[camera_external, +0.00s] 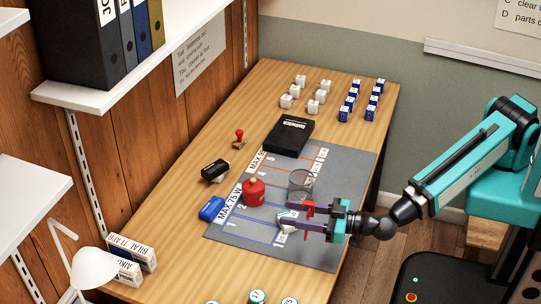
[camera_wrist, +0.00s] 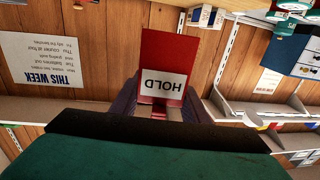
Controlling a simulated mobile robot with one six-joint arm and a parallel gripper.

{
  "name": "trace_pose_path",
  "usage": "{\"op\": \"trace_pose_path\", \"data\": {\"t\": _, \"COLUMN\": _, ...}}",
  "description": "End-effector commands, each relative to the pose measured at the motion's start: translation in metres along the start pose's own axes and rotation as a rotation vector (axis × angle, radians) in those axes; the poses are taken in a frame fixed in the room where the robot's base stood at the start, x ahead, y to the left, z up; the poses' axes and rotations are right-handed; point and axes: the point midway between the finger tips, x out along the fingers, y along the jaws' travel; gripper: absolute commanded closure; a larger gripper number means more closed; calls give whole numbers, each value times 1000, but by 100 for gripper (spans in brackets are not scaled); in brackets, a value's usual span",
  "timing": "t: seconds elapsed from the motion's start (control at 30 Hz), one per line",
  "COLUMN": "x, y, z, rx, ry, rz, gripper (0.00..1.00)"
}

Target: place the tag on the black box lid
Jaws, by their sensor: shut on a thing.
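My gripper (camera_external: 300,215) is shut on a red tag (camera_external: 310,208) above the grey mat (camera_external: 320,247), near its right edge. In the wrist view the tag (camera_wrist: 164,55) stands out between the fingers, with a white label reading HOLD, upside down in the picture. The black box (camera_external: 289,136) lies on the table at the mat's far edge, with its lid on top and a small white label on it. My gripper is nearer the camera than the box and apart from it. The box cannot be made out in the wrist view.
A clear glass jar (camera_external: 301,185) stands just beyond my gripper, and a red bottle (camera_external: 253,192) to its left. A blue item (camera_external: 211,209), a black item (camera_external: 214,170) and a red-handled stamp (camera_external: 239,138) lie left. Several white and blue boxes (camera_external: 350,100) stand at the back.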

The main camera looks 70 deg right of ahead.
Motion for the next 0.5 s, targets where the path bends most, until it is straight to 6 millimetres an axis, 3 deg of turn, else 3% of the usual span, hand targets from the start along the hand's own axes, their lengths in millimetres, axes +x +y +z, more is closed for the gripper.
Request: {"op": "trace_pose_path", "data": {"t": 0.5, "x": 90, "y": 105, "z": -33, "rx": 2, "ry": 2, "rz": 171, "gripper": 80}}
